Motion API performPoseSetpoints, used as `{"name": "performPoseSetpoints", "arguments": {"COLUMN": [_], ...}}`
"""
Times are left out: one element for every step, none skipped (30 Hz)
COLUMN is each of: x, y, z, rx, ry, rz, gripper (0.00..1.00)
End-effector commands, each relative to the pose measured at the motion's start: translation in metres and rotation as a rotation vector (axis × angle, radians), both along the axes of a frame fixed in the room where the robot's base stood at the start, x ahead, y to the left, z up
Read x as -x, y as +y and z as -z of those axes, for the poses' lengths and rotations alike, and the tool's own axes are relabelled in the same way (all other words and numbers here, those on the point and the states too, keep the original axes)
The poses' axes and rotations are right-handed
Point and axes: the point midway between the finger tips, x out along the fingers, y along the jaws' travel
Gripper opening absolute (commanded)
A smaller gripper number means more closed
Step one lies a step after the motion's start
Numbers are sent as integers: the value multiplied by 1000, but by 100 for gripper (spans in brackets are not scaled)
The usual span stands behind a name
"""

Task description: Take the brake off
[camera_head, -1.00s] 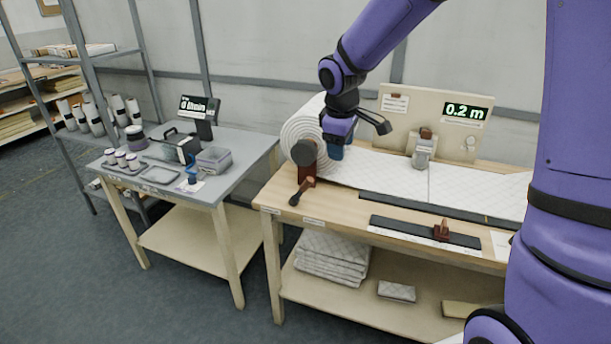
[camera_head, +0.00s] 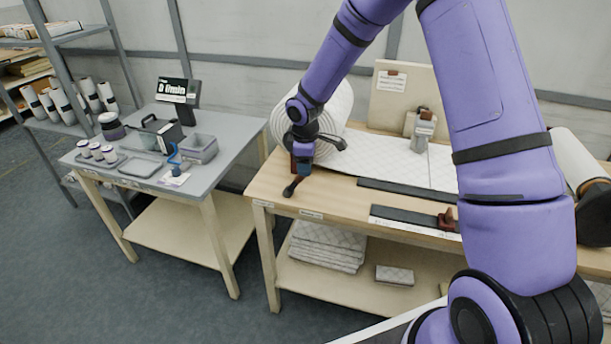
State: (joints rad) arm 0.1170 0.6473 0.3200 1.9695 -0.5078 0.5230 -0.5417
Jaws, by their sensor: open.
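The large white wadding roll (camera_head: 338,106) stands at the left end of the wooden bench, with its quilted sheet (camera_head: 384,170) running right. A dark lever (camera_head: 291,187), which looks like the brake, slants down and left at the roll's near end. My gripper (camera_head: 303,171) points down in front of the roll's end, just above the lever's upper part. Its jaws are open. The gripper hides the roll's hub and most of the brown post. I cannot tell whether the fingers touch the lever.
A grey side table (camera_head: 226,133) with jars, a tray, a bin and a small display stands to the left. On the bench are a dark rail (camera_head: 405,218) with a red-brown block (camera_head: 447,219) and a grey device (camera_head: 421,129). Folded quilts (camera_head: 326,247) lie on the shelf below.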

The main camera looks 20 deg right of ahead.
Motion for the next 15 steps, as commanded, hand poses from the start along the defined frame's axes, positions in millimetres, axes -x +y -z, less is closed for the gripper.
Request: {"name": "performPoseSetpoints", "arguments": {"x": [0,-1,-2,-2,-2,-3,-3,-4,-4,-4,-4,-5,-5,-5,-5], "y": [0,0,0,-1,-1,-1,-1,-1,-1,-1,-2,-2,-2,-2,-2], "z": [11,15,22,26,30,35,38,42,45,47,49,51,52,52,53], "rx": [0,0,0,0,0,0,-1,-1,-1,0,0,0,0,0,0], "ry": [4,3,2,4,4,2,1,1,1,1,0,0,-1,-1,-1], "rz": [0,0,0,0,0,0,1,1,1,1,1,1,1,1,1], "gripper": [53,53,53,53,53,53,53,53,53,53,53,53,53,53,53]}}
